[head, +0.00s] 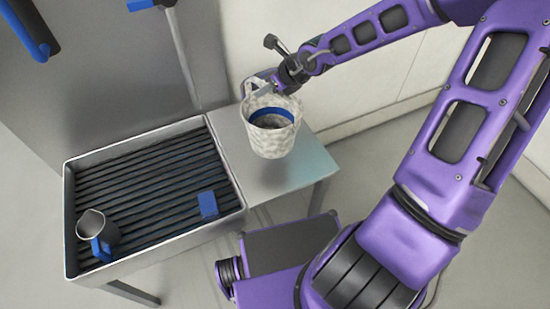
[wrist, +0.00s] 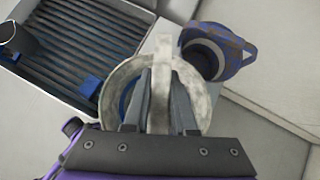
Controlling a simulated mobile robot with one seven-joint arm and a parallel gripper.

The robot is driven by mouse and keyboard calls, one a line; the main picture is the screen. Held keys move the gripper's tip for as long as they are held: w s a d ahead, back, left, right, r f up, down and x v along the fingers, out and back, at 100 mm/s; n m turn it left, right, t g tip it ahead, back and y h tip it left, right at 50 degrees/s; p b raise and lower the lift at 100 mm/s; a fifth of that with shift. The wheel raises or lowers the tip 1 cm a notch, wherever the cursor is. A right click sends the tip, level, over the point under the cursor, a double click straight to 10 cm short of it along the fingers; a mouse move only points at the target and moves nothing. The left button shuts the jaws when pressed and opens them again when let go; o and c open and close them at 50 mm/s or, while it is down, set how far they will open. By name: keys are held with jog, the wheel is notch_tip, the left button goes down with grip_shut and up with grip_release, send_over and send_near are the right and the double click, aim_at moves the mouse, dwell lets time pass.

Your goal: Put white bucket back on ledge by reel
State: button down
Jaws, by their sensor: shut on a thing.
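The white mottled bucket (head: 271,146) has a blue band inside and appears upright over the grey ledge (head: 297,177) beside the slatted basin. I cannot tell whether its base touches the ledge. My gripper (head: 276,89) is shut on the bucket's handle. In the wrist view the pale handle (wrist: 160,85) runs between my two fingers (wrist: 160,104), with the bucket's rim around them. I cannot pick out a reel for certain.
A blue-purple jug-like vessel (wrist: 232,47) stands close behind the bucket, mostly hidden in the head view. The basin (head: 152,245) holds a grey jug (head: 92,225) with a blue handle and a blue block (head: 208,205). Walls rise behind. The ledge's front part is bare.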

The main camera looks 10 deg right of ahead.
jog(key=b, duration=0.5)
send_near(267, 116)
jog(key=a+f, duration=0.1)
jog(key=a, duration=0.2)
jog(key=a+f, duration=0.1)
jog(key=shift+w+a+f, duration=0.2)
jog(key=shift+a+f, duration=0.1)
jog(key=shift+a, duration=0.05)
jog(key=shift+f, duration=0.15)
jog(key=c, duration=0.7)
grip_release()
jog(key=shift+c, duration=0.2)
jog(key=shift+r, duration=0.35)
jog(key=p+v, duration=0.5)
jog(key=v, duration=0.6)
jog(key=shift+s+d+p, duration=0.2)
jog(key=shift+s+p, duration=0.1)
jog(key=shift+p, duration=0.1)
